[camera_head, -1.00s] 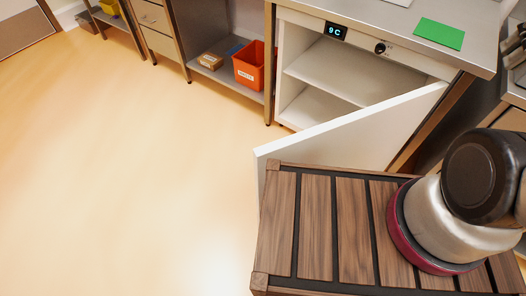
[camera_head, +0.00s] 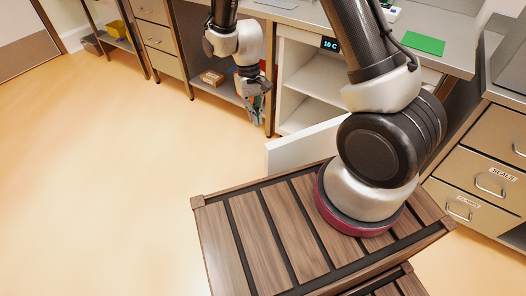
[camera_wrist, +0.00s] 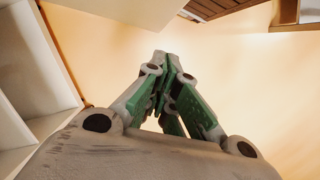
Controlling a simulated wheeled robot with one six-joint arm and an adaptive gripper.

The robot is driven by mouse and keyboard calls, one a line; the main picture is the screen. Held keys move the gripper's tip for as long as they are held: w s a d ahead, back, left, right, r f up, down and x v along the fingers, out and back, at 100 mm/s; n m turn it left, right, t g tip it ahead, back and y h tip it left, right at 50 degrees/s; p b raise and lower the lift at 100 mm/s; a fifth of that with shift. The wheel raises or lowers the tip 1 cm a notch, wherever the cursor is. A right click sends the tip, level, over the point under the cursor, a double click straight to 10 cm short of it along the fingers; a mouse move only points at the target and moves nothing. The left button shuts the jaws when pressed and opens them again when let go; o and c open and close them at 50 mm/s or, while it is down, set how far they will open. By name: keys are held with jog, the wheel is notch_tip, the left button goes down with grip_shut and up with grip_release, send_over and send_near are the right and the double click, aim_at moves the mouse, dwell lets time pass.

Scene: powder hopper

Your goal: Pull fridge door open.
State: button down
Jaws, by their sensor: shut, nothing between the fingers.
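The small white fridge (camera_head: 298,78) stands under the counter with its interior and shelves showing. Its white door (camera_head: 300,147) is swung well open toward me. My arm hides much of the door in the head view. The fridge display reads 10 C. My gripper (camera_head: 256,116) points down in front of the opening's left side, apart from the door. In the wrist view my gripper (camera_wrist: 162,62) has its green-sided fingers together, with nothing between them. The fridge interior (camera_wrist: 22,70) shows at the left of that view.
A green sheet (camera_head: 424,45) lies on the steel counter. A cardboard box (camera_head: 213,77) sits on the shelf left of the fridge. Drawer cabinets (camera_head: 487,160) stand at the right. The floor (camera_head: 110,180) at the left is clear.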

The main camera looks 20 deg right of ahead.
jog(key=s+f, duration=0.6)
jog(key=f, duration=0.4)
jog(key=shift+s+d+f, duration=0.2)
jog(key=shift+s+f, duration=0.1)
jog(key=shift+f, duration=0.1)
